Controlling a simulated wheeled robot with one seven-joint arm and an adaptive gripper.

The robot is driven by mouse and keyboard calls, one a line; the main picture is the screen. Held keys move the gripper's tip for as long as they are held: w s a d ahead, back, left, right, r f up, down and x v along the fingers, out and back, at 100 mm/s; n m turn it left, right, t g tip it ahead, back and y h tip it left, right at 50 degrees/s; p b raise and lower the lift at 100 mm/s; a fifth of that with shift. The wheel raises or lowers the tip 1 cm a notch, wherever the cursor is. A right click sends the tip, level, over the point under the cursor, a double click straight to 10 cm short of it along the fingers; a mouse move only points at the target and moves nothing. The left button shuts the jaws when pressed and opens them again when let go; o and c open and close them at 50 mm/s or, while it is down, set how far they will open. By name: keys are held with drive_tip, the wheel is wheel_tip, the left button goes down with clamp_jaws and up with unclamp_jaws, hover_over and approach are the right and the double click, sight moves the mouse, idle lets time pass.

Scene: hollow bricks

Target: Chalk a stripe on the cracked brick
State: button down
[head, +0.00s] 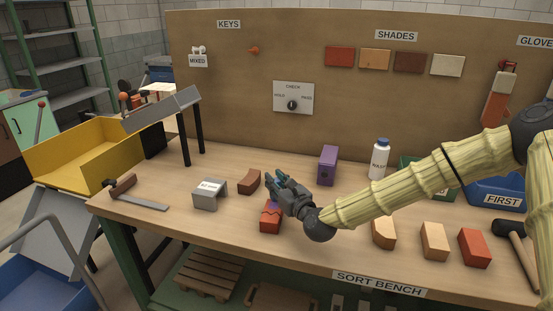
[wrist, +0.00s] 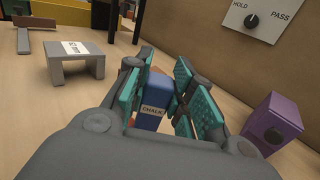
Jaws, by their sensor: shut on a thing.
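My gripper (head: 277,190) is over the left middle of the bench, and its teal finger pads also show in the wrist view (wrist: 158,78). It is shut on a blue block of chalk (wrist: 151,112) labelled CHALK. A red brick (head: 270,220) lies directly below the gripper in the head view. Other bricks are a dark brown curved one (head: 249,182), two tan ones (head: 383,234) (head: 434,241) and another red one (head: 475,248). I cannot make out a crack on any brick.
A grey labelled stand (head: 209,194) and a purple block with a hole (head: 328,165) flank the gripper. A white bottle (head: 378,160) stands behind my arm.

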wheel_tip(320, 180, up, 3)
drive_tip(key=shift+s+r+p, duration=0.1)
drive_tip(key=shift+r+p, duration=0.05)
drive_tip(key=shift+p, duration=0.4)
drive_tip(key=shift+w+r+p, duration=0.2)
drive_tip(key=shift+r+p, duration=0.15)
drive_tip(key=shift+r, duration=0.6)
drive_tip(key=shift+s+r+p, duration=0.1)
drive_tip(key=shift+r+p, duration=0.25)
drive_tip(key=shift+r, duration=1)
